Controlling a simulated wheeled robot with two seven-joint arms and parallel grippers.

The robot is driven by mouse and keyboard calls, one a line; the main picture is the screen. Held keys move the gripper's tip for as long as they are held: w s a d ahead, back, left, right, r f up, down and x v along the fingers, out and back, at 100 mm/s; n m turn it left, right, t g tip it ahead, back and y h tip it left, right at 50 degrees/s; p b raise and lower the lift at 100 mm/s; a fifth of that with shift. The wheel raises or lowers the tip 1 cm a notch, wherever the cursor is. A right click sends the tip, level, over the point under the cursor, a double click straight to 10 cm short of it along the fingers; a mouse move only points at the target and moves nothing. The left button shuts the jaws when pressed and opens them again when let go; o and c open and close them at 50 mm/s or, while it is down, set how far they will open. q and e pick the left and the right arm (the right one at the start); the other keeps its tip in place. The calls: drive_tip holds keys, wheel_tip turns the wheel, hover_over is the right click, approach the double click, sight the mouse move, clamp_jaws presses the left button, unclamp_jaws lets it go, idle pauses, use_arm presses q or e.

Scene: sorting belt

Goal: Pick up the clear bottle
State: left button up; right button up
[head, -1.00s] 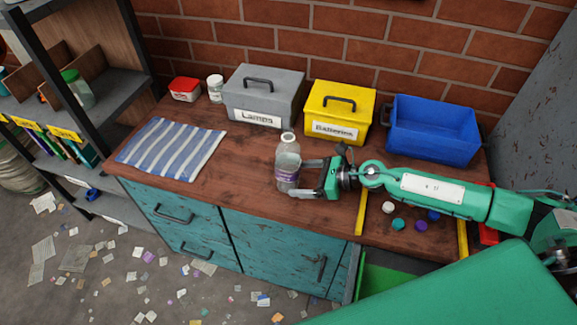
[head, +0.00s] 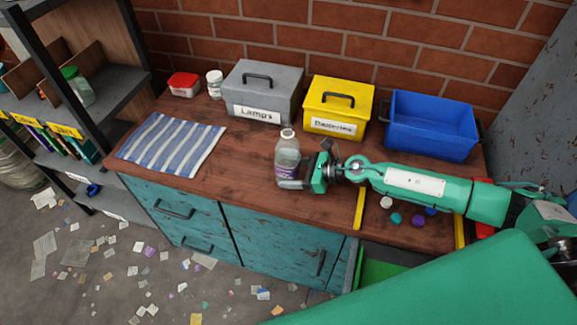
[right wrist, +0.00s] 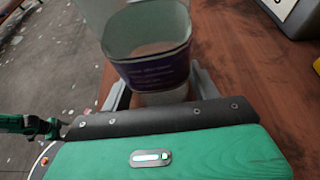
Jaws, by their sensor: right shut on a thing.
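The clear bottle (head: 287,155) with a white cap and purple label stands upright on the wooden worktop, near its front edge. My right gripper (head: 292,181) reaches it from the right and is shut on its lower part. In the right wrist view the bottle (right wrist: 150,45) with its purple label stands between the two grey fingers, and its upper part is cut off by the picture's edge.
Behind stand a grey lamps box (head: 262,95), a yellow batteries box (head: 338,108) and an open blue bin (head: 432,125). A striped cloth (head: 172,146) lies left. Several small caps (head: 397,219) lie under my right arm. Worktop between cloth and bottle is clear.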

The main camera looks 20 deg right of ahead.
sight(298, 147)
drive_tip(key=shift+r, duration=0.15)
drive_tip(key=shift+r, duration=0.3)
wheel_tip(298, 147, up, 10)
drive_tip(key=p, duration=0.3)
drive_tip(key=shift+f+p, duration=0.25)
drive_tip(key=shift+p, duration=0.1)
wheel_tip(298, 147, up, 9)
drive_tip(key=shift+r+p, duration=0.2)
drive_tip(key=shift+p, duration=0.7)
use_arm(q)
drive_tip(key=s+r+p, duration=0.1)
drive_tip(key=r+p, duration=0.9)
drive_tip(key=r, duration=0.2)
drive_tip(key=s+r+p, duration=0.2)
drive_tip(key=r+p, duration=0.9)
drive_tip(key=r, duration=0.2)
drive_tip(key=shift+s+a, duration=0.25)
drive_tip(key=shift+a, duration=0.05)
use_arm(e)
drive_tip(key=s+a+r, duration=0.1)
drive_tip(key=s+r, duration=0.1)
drive_tip(key=s, duration=0.3)
drive_tip(key=s+a+r, duration=0.2)
drive_tip(key=s+r, duration=0.1)
drive_tip(key=s, duration=0.2)
drive_tip(key=s+a+r, duration=0.2)
drive_tip(key=s+r, duration=0.1)
drive_tip(key=s, duration=0.2)
drive_tip(key=shift+s+a+r, duration=0.1)
drive_tip(key=shift+r, duration=0.05)
